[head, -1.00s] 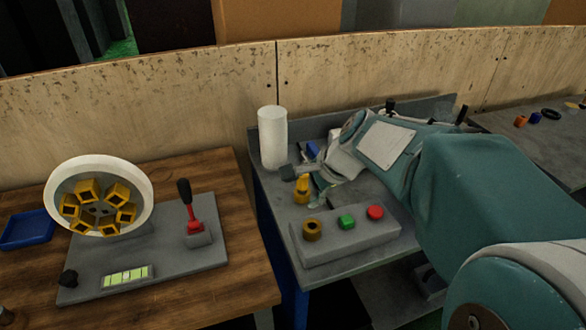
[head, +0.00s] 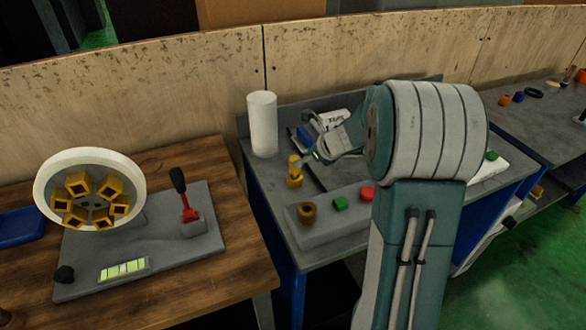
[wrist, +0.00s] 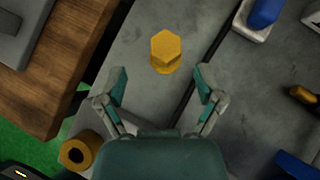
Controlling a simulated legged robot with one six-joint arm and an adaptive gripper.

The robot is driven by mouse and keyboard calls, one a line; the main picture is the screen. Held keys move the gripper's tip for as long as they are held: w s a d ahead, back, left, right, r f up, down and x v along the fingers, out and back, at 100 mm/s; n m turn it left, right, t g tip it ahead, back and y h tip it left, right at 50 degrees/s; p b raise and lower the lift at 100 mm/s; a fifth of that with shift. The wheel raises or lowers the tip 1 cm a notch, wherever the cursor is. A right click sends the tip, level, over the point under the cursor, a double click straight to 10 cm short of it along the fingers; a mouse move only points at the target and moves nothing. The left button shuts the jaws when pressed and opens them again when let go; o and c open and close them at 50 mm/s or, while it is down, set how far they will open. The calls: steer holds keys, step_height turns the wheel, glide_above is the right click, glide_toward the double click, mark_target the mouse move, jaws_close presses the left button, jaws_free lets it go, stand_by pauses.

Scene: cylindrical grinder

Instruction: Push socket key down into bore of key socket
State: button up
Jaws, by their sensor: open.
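A yellow socket key with a hexagonal head (wrist: 165,45) stands upright on the grey bench, seen from above in the wrist view. It also shows in the head view (head: 294,164). A round yellow lower part (wrist: 164,68) shows under the head and looks like the key socket; the bore is hidden, and how deep the key sits cannot be told. My gripper (wrist: 161,76) is open and empty. Its fingertips are apart on either side, just short of the key, and do not touch it. In the head view my gripper (head: 312,157) is right beside the key.
A brown-yellow ring (head: 307,213) sits on a grey box with green (head: 340,203) and red (head: 367,194) buttons, in front of the key. A white cylinder (head: 262,124) stands behind it. A wooden table (head: 245,262) with a lever is at left.

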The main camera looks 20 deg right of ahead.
mark_target(295, 171)
steer(key=x, duration=0.2)
steer(key=d+x, duration=0.1)
steer(key=x, duration=0.2)
steer(key=shift+f, duration=0.2)
steer(key=shift+w+a+f, duration=0.25)
steer(key=shift+w, duration=0.05)
steer(key=shift+a, duration=0.15)
steer(key=shift+c, duration=0.3)
jaws_close()
